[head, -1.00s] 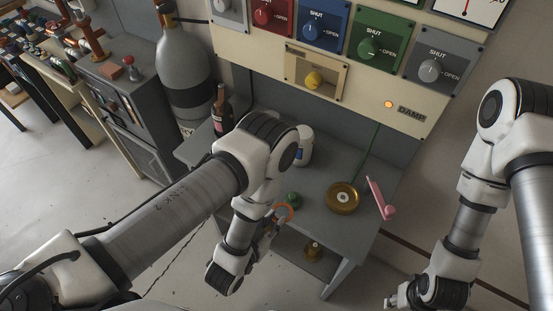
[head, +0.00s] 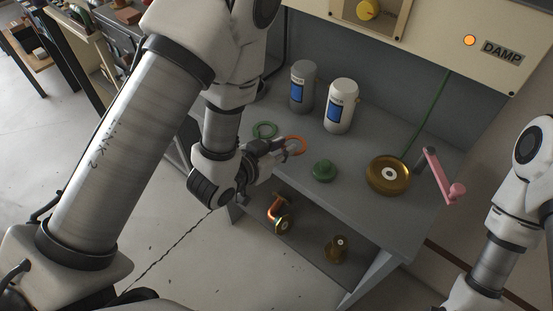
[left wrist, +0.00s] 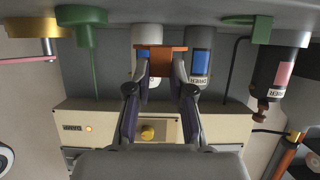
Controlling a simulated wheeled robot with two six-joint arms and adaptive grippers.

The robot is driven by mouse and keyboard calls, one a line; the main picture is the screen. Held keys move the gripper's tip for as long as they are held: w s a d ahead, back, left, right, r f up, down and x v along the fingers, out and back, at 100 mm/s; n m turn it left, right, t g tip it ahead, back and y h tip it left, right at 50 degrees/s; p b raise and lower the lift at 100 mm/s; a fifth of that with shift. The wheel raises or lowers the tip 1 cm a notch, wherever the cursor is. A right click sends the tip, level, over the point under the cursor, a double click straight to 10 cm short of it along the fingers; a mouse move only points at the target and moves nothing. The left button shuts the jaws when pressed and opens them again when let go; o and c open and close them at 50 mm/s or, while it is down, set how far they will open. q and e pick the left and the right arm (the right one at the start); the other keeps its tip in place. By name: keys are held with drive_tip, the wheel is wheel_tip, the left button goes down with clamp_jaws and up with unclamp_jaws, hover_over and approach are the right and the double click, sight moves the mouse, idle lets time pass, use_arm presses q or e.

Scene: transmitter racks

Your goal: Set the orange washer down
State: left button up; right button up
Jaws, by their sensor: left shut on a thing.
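The orange washer (head: 304,146) is a thin ring held at the fingertips of my left gripper (head: 282,147). It is over the grey bench near its front left part, left of and behind the green knobbed piece. In the left wrist view the washer (left wrist: 162,61) shows edge-on as an orange band between the two fingers of my left gripper (left wrist: 161,75). Whether it touches the bench top cannot be told. My right arm is at the right edge of the head view, with its gripper out of frame.
A green ring (head: 264,130) lies just left of the gripper. A grey bottle (head: 302,85) and a white bottle (head: 341,104) stand behind. The green knobbed piece (head: 322,171), a brass wheel (head: 388,176) and a pink crank (head: 437,172) are to the right. Brass fittings sit on the lower shelf.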

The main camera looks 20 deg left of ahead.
sight(276, 153)
use_arm(q)
drive_tip(key=w+a, duration=0.1)
drive_tip(key=w+a+p, duration=0.1)
drive_tip(key=w, duration=0.1)
drive_tip(key=shift+w+a+r, duration=0.1)
drive_tip(key=shift+w+a, duration=0.15)
drive_tip(key=shift+a, duration=0.05)
wheel_tip(276, 153, down, 4)
drive_tip(key=shift+w+r+p, duration=0.1)
drive_tip(key=shift+p, duration=0.2)
use_arm(e)
wheel_tip(276, 153, up, 2)
drive_tip(key=shift+r, duration=0.2)
use_arm(q)
drive_tip(key=shift+f, duration=0.25)
drive_tip(key=o, duration=0.8)
drive_tip(key=shift+r, duration=0.1)
use_arm(e)
drive_tip(key=shift+f, duration=0.1)
